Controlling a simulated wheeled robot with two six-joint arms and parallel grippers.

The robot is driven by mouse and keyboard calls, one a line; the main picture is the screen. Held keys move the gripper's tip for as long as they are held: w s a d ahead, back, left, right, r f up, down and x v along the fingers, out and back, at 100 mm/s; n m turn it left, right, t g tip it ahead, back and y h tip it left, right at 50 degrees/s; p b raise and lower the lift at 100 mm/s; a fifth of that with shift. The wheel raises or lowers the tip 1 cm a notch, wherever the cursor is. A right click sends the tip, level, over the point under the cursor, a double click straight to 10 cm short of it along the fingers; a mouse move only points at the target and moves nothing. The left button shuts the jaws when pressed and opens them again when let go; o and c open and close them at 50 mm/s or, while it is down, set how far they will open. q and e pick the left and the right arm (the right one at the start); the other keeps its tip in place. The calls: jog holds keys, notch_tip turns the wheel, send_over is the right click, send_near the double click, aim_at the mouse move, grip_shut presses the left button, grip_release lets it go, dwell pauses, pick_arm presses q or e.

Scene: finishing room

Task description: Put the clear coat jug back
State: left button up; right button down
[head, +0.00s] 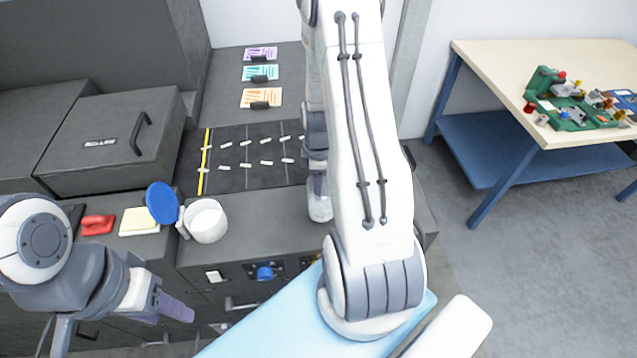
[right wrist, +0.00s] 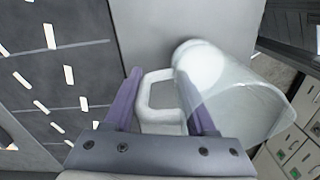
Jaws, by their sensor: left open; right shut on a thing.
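The clear coat jug (right wrist: 240,95) is a pale, see-through jug with a white cap and a loop handle. In the right wrist view my right gripper (right wrist: 160,70) is shut on its handle, one purple finger on each side. In the head view part of the jug (head: 320,206) shows over the grey counter, left of my right arm, which hides the rest and most of that gripper. I cannot tell whether the jug touches the counter. My left gripper (head: 165,309) is open and empty in front of the cabinet at the lower left.
A red block (head: 97,225) and yellow pad (head: 139,221) lie further left. A dark marked mat (head: 235,170) lies behind. A grey case (head: 115,140) stands left; a workbench (head: 500,57) stands right.

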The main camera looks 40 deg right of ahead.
jog(key=shift+f, duration=0.55)
jog(key=shift+f, duration=0.2)
jog(key=shift+c, duration=1.1)
grip_release()
